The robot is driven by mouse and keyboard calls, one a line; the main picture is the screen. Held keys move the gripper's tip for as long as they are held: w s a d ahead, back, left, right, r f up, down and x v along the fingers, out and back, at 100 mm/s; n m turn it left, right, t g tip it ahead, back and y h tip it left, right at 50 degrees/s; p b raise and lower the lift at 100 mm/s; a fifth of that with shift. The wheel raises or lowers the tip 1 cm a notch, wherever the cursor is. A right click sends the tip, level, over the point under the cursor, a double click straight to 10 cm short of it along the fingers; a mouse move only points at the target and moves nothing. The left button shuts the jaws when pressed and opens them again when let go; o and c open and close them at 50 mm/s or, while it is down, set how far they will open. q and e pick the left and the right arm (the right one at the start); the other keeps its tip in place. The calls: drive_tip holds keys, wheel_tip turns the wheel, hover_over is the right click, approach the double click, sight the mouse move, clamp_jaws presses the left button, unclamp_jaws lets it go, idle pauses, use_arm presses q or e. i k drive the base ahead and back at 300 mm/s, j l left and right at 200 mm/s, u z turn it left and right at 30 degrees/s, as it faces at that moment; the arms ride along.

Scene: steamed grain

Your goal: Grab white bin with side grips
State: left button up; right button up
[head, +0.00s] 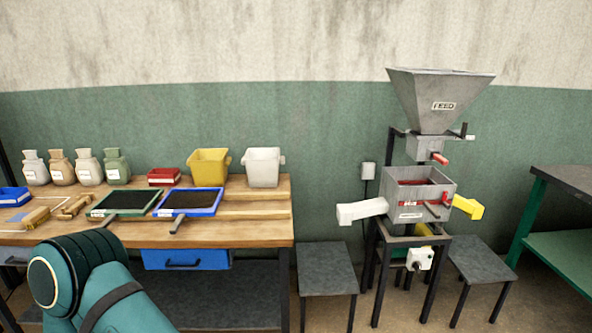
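The white bin (263,168) stands upright near the back right corner of the wooden workbench (262,220). It is a tapered, open-topped bin with a small grip jutting from each side near its rim. Nothing touches it in this view. Part of my arm shows at the lower left, well in front of the bin, but neither gripper is in view.
A yellow bin (208,167) stands just left of the white one. Dark-filled trays, one green (99,214) and one blue (220,203), lie in front. Right of the bench are a grey stool (327,268) and the feed machine (437,100). The bench's right end is clear.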

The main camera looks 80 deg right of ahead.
sight(261, 164)
drive_tip(key=z, duration=2.35)
drive_tip(key=i+l+z, duration=0.15)
drive_tip(key=i, duration=0.2)
drive_tip(key=i+l+z, duration=0.15)
drive_tip(key=i, duration=0.25)
